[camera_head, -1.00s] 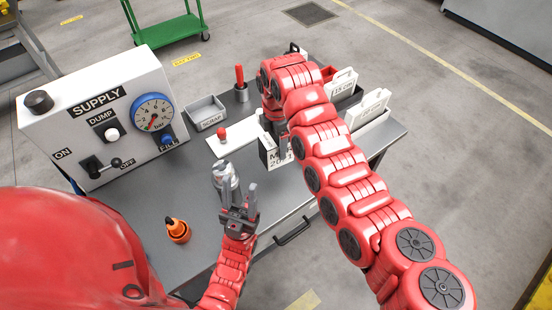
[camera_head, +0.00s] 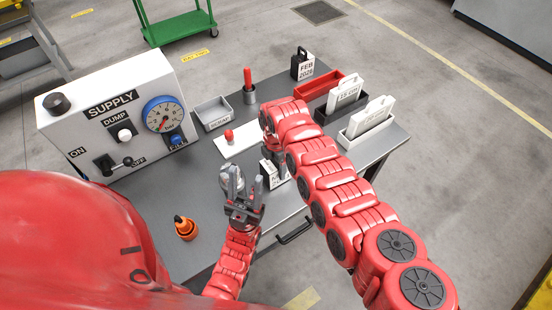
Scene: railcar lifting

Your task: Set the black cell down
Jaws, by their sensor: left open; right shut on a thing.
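A black cell with a white dated face (camera_head: 269,175) is under my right gripper (camera_head: 275,150), which is shut on it. The arm and fingers hide much of it, and I cannot tell whether its underside touches the table. My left gripper (camera_head: 243,184) is open, its fingers pointing up the picture just left of the cell. A second black block with a handle, labelled FEB 2026 (camera_head: 303,66), stands at the table's back edge.
On the grey table (camera_head: 160,205) are a white supply box (camera_head: 70,122) with a gauge, a scrap tray (camera_head: 213,113), a white plate with a red knob (camera_head: 229,136), and an orange bottle (camera_head: 185,228). Red (camera_head: 318,86), black and white trays stand at the right; the latter two hold white cards.

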